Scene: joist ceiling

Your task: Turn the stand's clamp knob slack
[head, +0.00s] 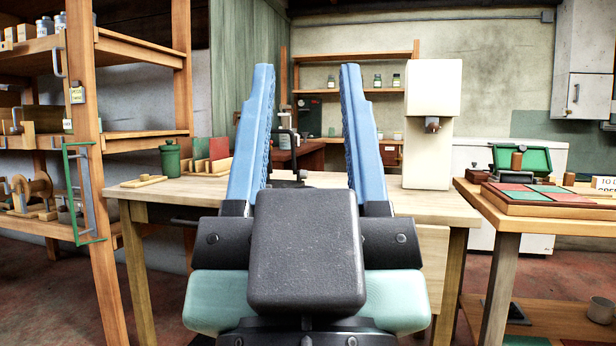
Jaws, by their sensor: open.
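My gripper (307,80) fills the middle of the head view. Its two long blue fingers point away from me and stand wide apart, with nothing held between them.
A white dispenser (432,80) with a dark tap stands at the table's right. A green jar (170,160) and small boards (211,156) stand at its left. A wooden shelf rack (84,110) is at the left, and a second table (500,215) with a checkered board at the right.

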